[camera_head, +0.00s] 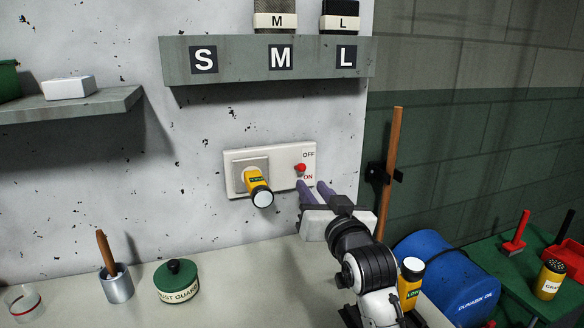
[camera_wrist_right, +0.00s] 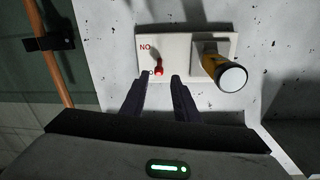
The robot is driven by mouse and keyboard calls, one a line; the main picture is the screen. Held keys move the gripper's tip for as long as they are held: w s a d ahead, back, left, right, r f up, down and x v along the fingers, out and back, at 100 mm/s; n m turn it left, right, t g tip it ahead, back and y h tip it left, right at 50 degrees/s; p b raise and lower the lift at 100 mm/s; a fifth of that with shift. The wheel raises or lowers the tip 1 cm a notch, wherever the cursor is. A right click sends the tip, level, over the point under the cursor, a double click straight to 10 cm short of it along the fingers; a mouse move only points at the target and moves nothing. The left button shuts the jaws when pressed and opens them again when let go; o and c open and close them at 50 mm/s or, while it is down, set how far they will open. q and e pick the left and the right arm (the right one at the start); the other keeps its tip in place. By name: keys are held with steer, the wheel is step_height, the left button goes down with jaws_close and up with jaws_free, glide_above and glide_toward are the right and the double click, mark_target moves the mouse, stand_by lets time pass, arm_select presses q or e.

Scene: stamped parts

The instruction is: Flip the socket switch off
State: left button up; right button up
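The white socket panel (camera_head: 286,157) is on the wall and also shows upside down in the wrist view (camera_wrist_right: 183,38). Its red-tipped switch (camera_head: 301,168) sits between the OFF label above and the ON label below. In the wrist view the red tip (camera_wrist_right: 158,71) lies between my fingertips' directions, toward the picture's bottom; whether they touch it I cannot tell. A yellow-and-black plug (camera_head: 257,186) sticks out of the socket. My right gripper (camera_head: 313,186) is open and empty, its two fingers apart just below the switch. My left gripper is out of view.
A shelf marked S, M, L (camera_head: 225,60) is above the panel. A wooden handle (camera_head: 391,165) stands at the right wall. A blue drum (camera_head: 445,275) and a green table (camera_head: 515,265) are at right. A green-lidded tin (camera_head: 176,282) and metal cup (camera_head: 117,285) stand on the worktop.

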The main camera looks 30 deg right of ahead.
mark_target(299, 168)
steer(key=x, duration=0.9)
steer(key=shift+p, duration=0.4)
jaws_close()
